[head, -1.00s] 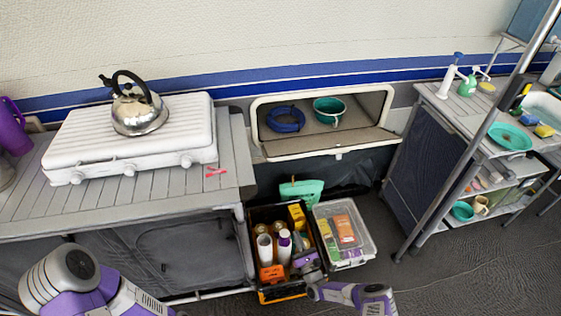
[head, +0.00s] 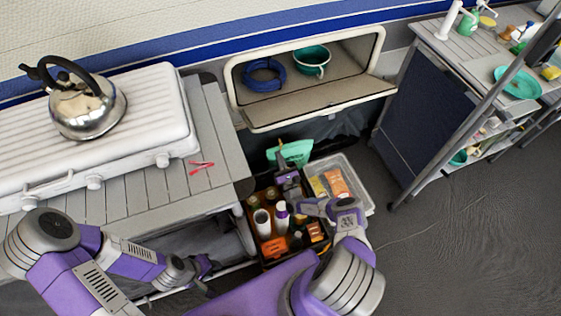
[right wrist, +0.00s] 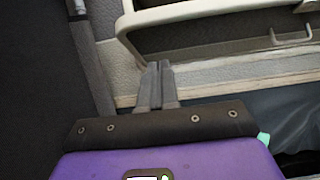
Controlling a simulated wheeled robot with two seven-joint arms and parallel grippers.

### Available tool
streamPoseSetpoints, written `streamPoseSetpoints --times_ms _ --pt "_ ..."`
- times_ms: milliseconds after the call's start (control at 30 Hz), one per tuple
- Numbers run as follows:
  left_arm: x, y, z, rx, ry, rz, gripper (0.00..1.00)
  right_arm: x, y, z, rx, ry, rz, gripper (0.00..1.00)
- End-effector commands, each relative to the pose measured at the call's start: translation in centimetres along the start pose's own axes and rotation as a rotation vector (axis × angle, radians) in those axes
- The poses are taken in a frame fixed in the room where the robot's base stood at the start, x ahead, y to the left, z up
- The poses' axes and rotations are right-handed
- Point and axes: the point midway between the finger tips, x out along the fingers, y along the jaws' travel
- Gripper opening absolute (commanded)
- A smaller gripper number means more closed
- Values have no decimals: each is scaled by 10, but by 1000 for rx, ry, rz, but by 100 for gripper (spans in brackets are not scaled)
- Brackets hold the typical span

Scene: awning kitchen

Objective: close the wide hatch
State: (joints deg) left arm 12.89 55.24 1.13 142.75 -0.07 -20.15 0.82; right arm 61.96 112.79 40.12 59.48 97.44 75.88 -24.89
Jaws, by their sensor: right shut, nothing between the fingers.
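The wide hatch is a cream-framed opening in the wall (head: 236,97). Its flap (head: 318,103) is open, hanging outward from the lower side of the opening. My right gripper (head: 281,161) is below the flap, above the black crate. In the right wrist view its fingers (right wrist: 155,66) are shut and empty, pointing toward a pale rim of the hatch (right wrist: 205,14); I cannot tell whether they touch. A small handle (right wrist: 291,38) shows at upper right there. My left gripper (head: 203,272) is low at the counter's front; its fingers are too small to read.
A blue hose coil (head: 264,75) and teal pot (head: 311,60) sit inside the hatch. Below stand a filled black crate (head: 262,258) and a clear bin (head: 360,187). The counter (head: 219,150) is left; a shelf unit (head: 420,115) is right. The floor at right is clear.

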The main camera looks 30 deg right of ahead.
Motion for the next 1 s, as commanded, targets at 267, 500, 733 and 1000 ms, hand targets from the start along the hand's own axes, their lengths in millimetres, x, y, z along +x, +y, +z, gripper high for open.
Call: streamPoseSetpoints --times_ms 267,500,733,1000 --pt "14 -5 -1 0 0 0 34 57 0 5 1 -2 1 0" --pt "11 -4 -1 0 1 0 34 75 0 26 2 0 1 0" --pt "11 -4 -1 0 1 0 34 78 0 29 1 1 0 0" --pt "10 -4 -1 0 1 0 34 78 0 29 0 2 -1 0"
